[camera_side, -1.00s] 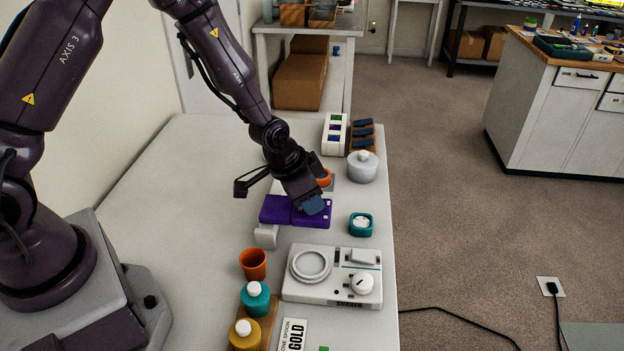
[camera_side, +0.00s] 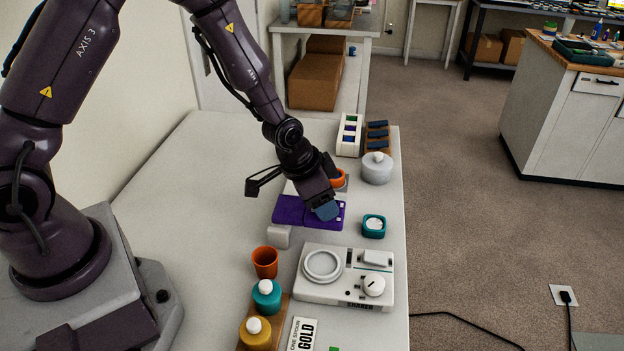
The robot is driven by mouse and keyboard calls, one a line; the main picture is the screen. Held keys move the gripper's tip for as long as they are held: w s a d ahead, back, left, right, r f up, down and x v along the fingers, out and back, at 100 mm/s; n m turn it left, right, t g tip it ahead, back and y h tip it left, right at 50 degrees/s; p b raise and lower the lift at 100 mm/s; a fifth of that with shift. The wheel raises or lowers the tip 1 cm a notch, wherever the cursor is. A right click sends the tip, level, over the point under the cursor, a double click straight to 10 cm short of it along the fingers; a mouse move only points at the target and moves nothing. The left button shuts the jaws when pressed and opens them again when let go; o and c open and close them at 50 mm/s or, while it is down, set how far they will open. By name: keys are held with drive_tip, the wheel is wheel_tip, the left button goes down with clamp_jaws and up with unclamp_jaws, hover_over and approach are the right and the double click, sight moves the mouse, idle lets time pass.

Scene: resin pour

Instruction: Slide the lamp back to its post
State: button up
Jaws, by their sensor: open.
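The lamp is most likely the flat purple slab (camera_side: 290,210) in the middle of the table. A pale grey block (camera_side: 279,238) shows at its front left corner; I cannot tell whether this is the post. My gripper (camera_side: 326,211) is open, pointing down at the right part of the purple slab. An orange cup (camera_side: 339,180) is partly hidden behind my gripper.
A teal square container (camera_side: 373,226) stands right of the slab, and a grey lidded jar (camera_side: 377,168) behind it. The white shaker unit (camera_side: 345,276), an orange cup (camera_side: 265,262) and teal and yellow bottles are in front. The table's left side (camera_side: 190,190) is clear.

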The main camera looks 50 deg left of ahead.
sight(297, 220)
drive_tip(key=v, duration=1.2)
drive_tip(key=shift+s+r, duration=0.2)
drive_tip(key=s+a+r+n, duration=0.1)
drive_tip(key=s+r, duration=0.6)
drive_tip(key=s, duration=0.1)
drive_tip(key=s+a+r+n+t+y, duration=0.1)
drive_tip(key=s+r+n, duration=0.1)
drive_tip(key=s+r, duration=0.6)
drive_tip(key=shift+s+a+n, duration=0.25)
drive_tip(key=shift+a+n, duration=0.05)
drive_tip(key=shift+r, duration=0.15)
